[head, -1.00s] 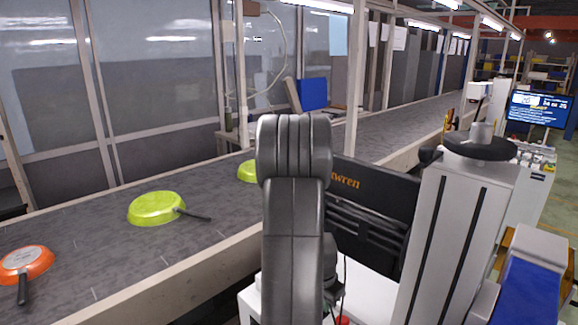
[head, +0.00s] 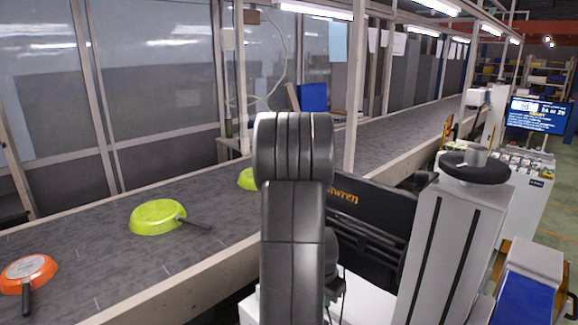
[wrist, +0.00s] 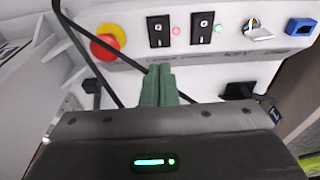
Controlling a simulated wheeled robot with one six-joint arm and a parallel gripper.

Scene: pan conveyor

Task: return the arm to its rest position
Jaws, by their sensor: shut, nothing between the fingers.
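My gripper shows in the wrist view (wrist: 160,72), with its two green fingers pressed together and nothing between them. It points toward a white panel (wrist: 225,60) with a red and yellow emergency button (wrist: 104,45) and black switches (wrist: 186,29). Whether the fingers touch the panel I cannot tell. In the head view my dark arm rises in the middle, folded, beside the conveyor (head: 110,260). My gripper is hidden behind the arm there.
A lime green pan (head: 157,217) and an orange pan (head: 27,273) lie upside down on the conveyor. Another green pan (head: 247,179) is partly hidden by my arm. A screen (head: 537,113) and a white machine (head: 520,185) stand at the right.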

